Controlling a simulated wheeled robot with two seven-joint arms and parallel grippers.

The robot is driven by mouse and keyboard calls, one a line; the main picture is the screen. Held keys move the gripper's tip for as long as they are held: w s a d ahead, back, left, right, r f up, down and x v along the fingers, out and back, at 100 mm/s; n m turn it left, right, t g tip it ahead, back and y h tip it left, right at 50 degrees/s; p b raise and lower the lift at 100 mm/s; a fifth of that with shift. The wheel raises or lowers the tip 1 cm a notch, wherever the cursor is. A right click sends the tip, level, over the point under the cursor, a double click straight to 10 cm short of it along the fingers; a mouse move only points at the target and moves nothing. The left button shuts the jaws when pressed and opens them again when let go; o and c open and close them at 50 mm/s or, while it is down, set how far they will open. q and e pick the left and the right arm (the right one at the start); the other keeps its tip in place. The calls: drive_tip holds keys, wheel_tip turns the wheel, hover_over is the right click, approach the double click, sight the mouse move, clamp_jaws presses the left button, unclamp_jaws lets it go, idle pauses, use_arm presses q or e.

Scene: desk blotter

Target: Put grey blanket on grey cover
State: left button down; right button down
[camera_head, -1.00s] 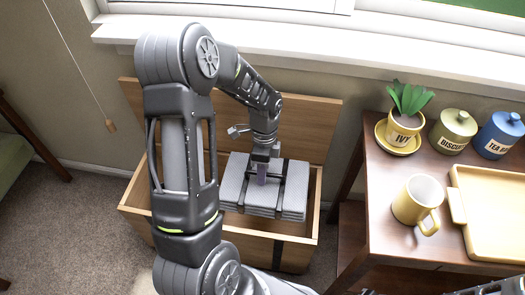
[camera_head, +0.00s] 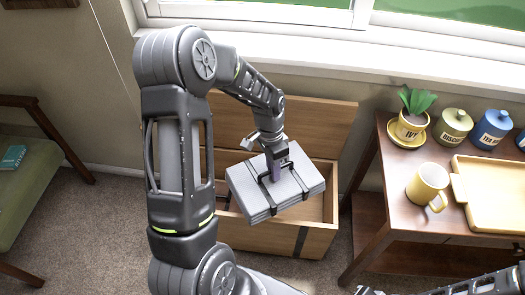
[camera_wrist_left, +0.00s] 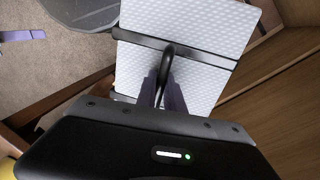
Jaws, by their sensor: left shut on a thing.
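The grey blanket (camera_head: 302,182) is a folded, thick grey bundle with two black straps and a black handle. My left gripper (camera_head: 275,168) is shut on its handle and holds it tilted above the open wooden chest (camera_head: 318,206). In the left wrist view the quilted blanket (camera_wrist_left: 205,25) fills the upper middle, with the gripper fingers (camera_wrist_left: 163,88) at the handle. I cannot pick out a grey cover for certain. Dark parts of my right arm show at the bottom right edge; its fingers cannot be made out.
A chair with a green seat (camera_head: 38,190) and a teal book (camera_head: 12,157) stands at the left. Carpet is clear between chair and chest.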

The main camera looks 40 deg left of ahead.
use_arm(q)
drive_tip(key=w+d+r+n+p, duration=0.5)
drive_tip(key=d+r+p, duration=0.3)
drive_tip(key=d, duration=0.2)
drive_tip(key=shift+d+r+t, duration=0.15)
drive_tip(key=shift+d+t, duration=0.2)
drive_tip(key=shift+t, duration=0.05)
